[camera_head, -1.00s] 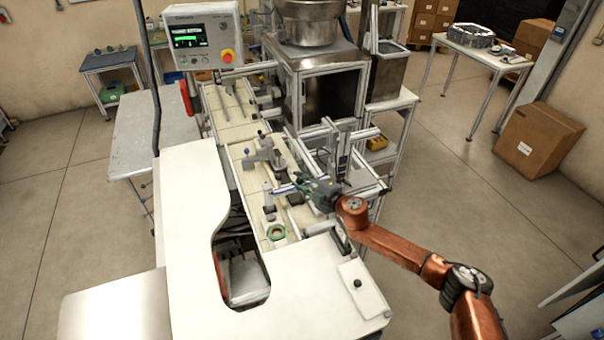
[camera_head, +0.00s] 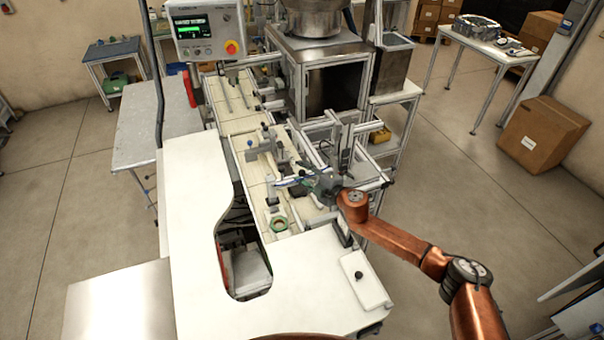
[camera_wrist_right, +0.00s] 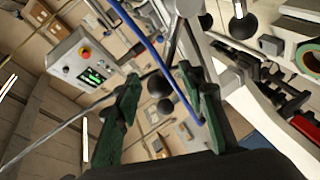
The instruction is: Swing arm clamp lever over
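My right gripper (camera_head: 312,184) is over the right side of the fixture bed, near the grey clamp assembly (camera_head: 268,146). In the right wrist view its two green fingers (camera_wrist_right: 160,108) are wide apart. A black ball knob (camera_wrist_right: 158,85) shows between them, with no visible contact; its depth is hard to judge. Another black ball knob (camera_wrist_right: 243,27) on a light rod is at the upper right. I cannot tell which knob belongs to the swing arm clamp lever. My left gripper is out of view.
Aluminium frame rails (camera_head: 345,155) stand close behind and right of the gripper. A control box (camera_head: 205,34) is at the back left. The white front cover (camera_head: 195,210) has clear surface. A blue hose (camera_wrist_right: 148,45) crosses the wrist view.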

